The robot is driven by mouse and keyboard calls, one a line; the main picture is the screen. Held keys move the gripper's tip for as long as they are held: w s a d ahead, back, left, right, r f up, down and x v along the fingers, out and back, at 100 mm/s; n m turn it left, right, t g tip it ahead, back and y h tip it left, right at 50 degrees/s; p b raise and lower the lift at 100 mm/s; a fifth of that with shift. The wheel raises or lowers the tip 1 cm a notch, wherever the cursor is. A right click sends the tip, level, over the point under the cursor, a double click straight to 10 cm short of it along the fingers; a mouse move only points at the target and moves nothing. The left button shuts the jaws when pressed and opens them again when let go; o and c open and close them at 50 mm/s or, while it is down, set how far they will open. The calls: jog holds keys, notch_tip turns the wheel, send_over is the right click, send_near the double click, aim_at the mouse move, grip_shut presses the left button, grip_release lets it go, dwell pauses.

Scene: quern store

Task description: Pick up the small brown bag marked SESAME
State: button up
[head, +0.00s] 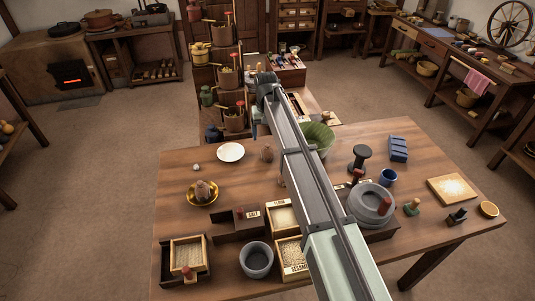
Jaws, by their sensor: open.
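A pale open box labelled SESAME (295,269), holding light grains, stands at the table's front edge. My long grey arm reaches from the lower right up over the table and past the bag. I cannot make out my gripper's fingers; the arm's end points away and its links hide what is behind them.
On the table (182,222) are a white plate (230,152), yellow bowl (202,193), SALT box (252,214), grey bowl (256,260), quern (371,203) and green bowl (318,138) partly behind my arm. A tiered stand (231,120) rises behind. The table's left middle is fairly clear.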

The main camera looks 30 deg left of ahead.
aim_at(267, 146)
jog(key=shift+d+f, duration=0.15)
jog(key=shift+f, duration=1.65)
jog(key=shift+d+f, duration=0.1)
jog(key=shift+f, duration=1.7)
jog(key=shift+c, duration=0.4)
jog(key=c, duration=1.1)
